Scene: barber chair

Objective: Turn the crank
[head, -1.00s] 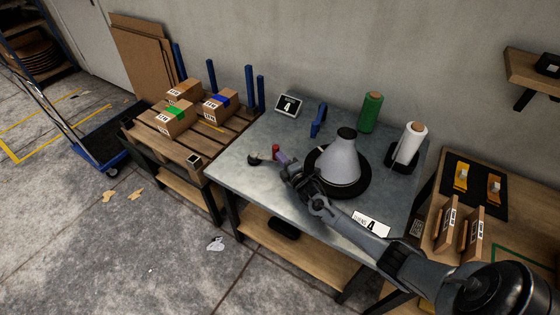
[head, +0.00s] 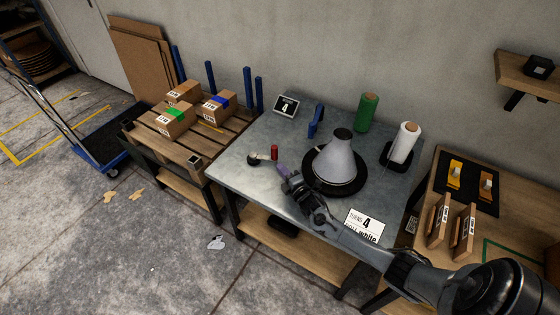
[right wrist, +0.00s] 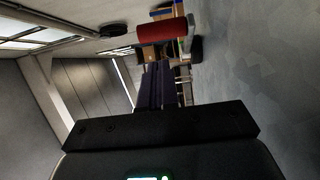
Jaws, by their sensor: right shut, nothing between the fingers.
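The crank is a small black hub (head: 253,160) with an upright red handle (head: 275,152), at the left of the grey tabletop. My right gripper (head: 281,169) has purple fingers, shut and empty, just in front of the red handle and apart from it. In the right wrist view the red handle (right wrist: 168,29) lies beyond the shut fingers (right wrist: 157,85), with a black disc (right wrist: 117,51) to its left. A grey cone (head: 334,162) stands on a black round base beside the gripper. A card (head: 366,225) reads "TURNS 4" and "ROLL white". My left gripper is not in view.
A green roll (head: 367,112) and a white roll (head: 404,143) stand at the back right of the table (head: 235,180). A blue upright piece (head: 315,121) and a small display (head: 286,106) showing 4 stand behind. The tabletop left of the crank is clear.

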